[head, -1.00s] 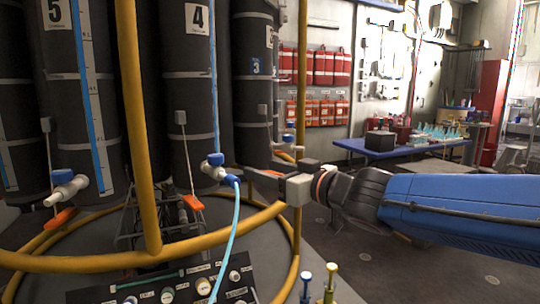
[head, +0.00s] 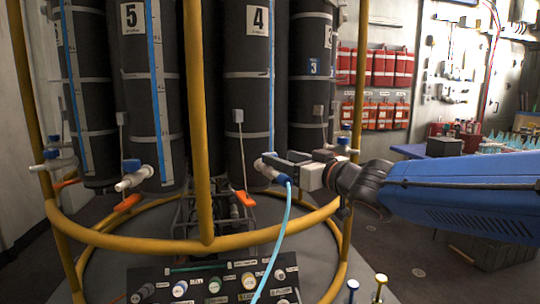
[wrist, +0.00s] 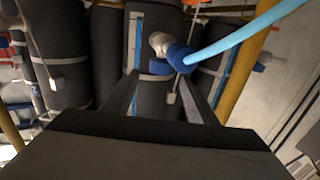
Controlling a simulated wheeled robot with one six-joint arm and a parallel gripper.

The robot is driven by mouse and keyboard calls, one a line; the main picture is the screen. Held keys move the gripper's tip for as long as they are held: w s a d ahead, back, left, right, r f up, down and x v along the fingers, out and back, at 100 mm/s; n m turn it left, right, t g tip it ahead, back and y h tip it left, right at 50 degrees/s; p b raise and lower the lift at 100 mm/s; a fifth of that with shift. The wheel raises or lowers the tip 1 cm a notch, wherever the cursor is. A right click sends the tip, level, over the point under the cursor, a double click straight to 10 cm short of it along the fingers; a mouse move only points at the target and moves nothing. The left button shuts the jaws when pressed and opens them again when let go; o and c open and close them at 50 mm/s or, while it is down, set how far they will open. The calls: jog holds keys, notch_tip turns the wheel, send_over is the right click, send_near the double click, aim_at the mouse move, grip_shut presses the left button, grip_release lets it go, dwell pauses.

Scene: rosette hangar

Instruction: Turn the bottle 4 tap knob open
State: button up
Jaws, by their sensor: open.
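Bottle 4 (head: 258,60) is a tall dark cylinder with a white "4" label and a blue level strip. Its white tap (head: 264,169) is low on its front, with a light blue hose (head: 284,215) hanging from a blue collar. The blue tap knob (head: 269,155) is partly covered by my gripper (head: 272,158), which reaches in from the right. In the wrist view the open fingers (wrist: 160,76) point towards the tap (wrist: 160,43) and its blue part (wrist: 180,57). I cannot tell whether a finger touches the knob.
A yellow rail (head: 125,243) and upright post (head: 197,120) stand in front of the bottles. Bottle 5 (head: 148,90) with its own tap (head: 134,179) stands to the left. A labelled panel (head: 205,283) is below.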

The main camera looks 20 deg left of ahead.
jog(key=shift+x, duration=3.35)
jog(key=c, duration=1.1)
